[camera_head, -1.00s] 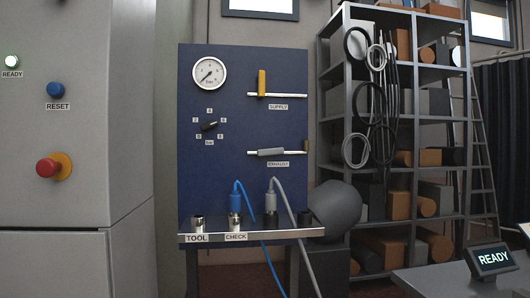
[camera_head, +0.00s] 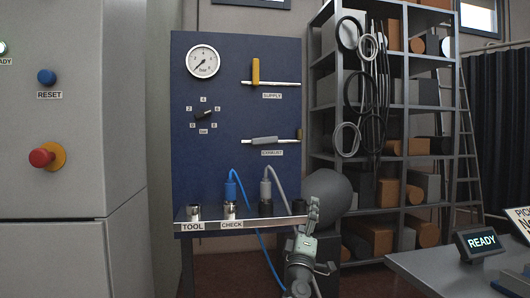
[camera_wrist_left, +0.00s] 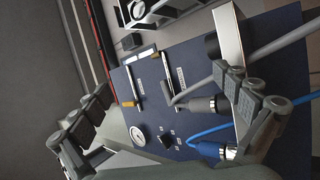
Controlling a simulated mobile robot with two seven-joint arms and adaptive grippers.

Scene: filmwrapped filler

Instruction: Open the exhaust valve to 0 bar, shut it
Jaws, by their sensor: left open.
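The exhaust valve's grey handle (camera_head: 265,141) lies level along its pipe on the blue panel; the handle also shows in the left wrist view (camera_wrist_left: 187,93). Above it the supply valve's yellow handle (camera_head: 255,71) stands upright, across its pipe. The round pressure gauge (camera_head: 203,61) has its needle pointing lower left; its figures are too small to read exactly. My left gripper (camera_head: 311,222) is in front of the shelf's right end, below and right of the exhaust handle, apart from it. In the left wrist view its fingers are spread and empty. My right gripper is out of view.
The panel's shelf (camera_head: 244,221) holds sockets, with blue (camera_head: 231,190) and grey (camera_head: 266,188) hose plugs standing in it and hoses hanging. A dark grey sphere (camera_head: 330,192) is behind my gripper. A cabinet with a red button (camera_head: 42,157) stands left, a rack right.

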